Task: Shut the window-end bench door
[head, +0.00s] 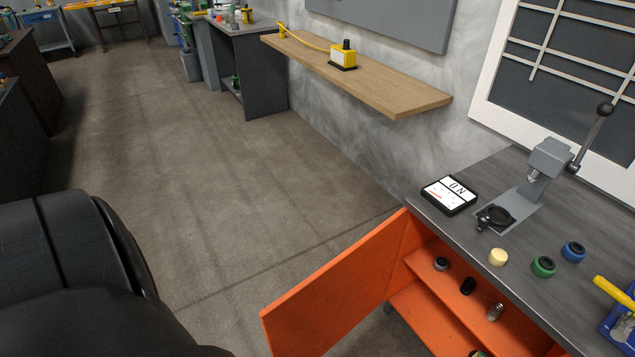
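The orange bench door (335,292) stands open at the lower centre right. It is swung out from the front of the grey-topped bench (480,243), over the floor. Its hinge side meets the bench's end nearest the wooden shelf. The orange inside of the cupboard shows, with several small jars and caps on its shelves, among them a black one (468,286) and a clear one (494,312). The window (575,55) is on the wall behind this bench. Neither gripper is in view. The lower part of the door is cut off by the frame.
A wooden wall shelf (365,78) juts out beyond. The floor (190,190) left of the door is clear.

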